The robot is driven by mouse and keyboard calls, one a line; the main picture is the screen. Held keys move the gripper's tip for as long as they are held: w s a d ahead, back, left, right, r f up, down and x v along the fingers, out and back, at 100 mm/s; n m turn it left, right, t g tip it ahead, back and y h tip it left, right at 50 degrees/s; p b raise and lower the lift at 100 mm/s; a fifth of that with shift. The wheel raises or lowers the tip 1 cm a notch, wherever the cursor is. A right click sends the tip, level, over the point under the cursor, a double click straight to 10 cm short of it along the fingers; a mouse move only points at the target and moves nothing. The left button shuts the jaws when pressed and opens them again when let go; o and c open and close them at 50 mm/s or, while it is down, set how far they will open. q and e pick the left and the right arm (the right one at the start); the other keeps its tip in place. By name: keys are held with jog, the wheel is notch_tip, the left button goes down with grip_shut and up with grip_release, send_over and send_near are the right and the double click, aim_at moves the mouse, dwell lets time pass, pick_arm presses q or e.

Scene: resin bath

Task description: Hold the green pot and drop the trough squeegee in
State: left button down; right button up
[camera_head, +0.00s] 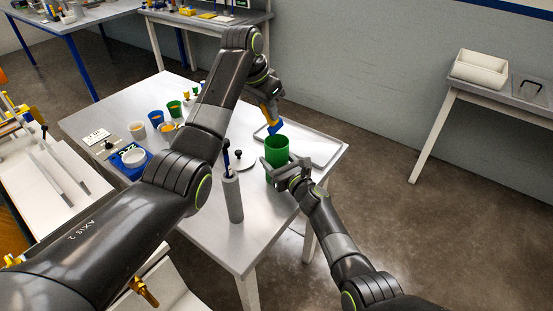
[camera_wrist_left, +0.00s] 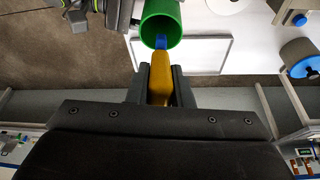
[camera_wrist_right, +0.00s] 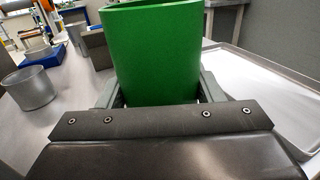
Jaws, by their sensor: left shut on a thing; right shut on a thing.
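The green pot (camera_head: 277,152) stands near the right end of the grey table. My right gripper (camera_head: 282,178) is shut on it, and in the right wrist view the pot (camera_wrist_right: 155,50) rises between the fingers. The trough squeegee (camera_head: 269,113) has a yellow handle and a blue end. My left gripper (camera_head: 268,92) is shut on its yellow handle, which also shows in the left wrist view (camera_wrist_left: 160,75). The squeegee's blue end points down, just above the pot's mouth in the head view. In the left wrist view the blue end overlaps the pot's rim (camera_wrist_left: 147,42).
A shallow white tray (camera_head: 322,148) lies behind the pot. A grey cylinder (camera_head: 232,196) holding a dark blue stick stands to the left. The table's front is bare.

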aim_at(270, 128)
pick_arm(q)
jog(key=shift+f, duration=2.4)
jog(key=c, duration=1.2)
grip_release()
jog(key=shift+r, duration=0.1)
jog(key=v, duration=1.1)
jog(key=shift+r, duration=0.4)
jog(key=shift+s+a, duration=0.15)
pick_arm(e)
jog(key=o, duration=0.9)
jog(key=shift+s+d, duration=0.1)
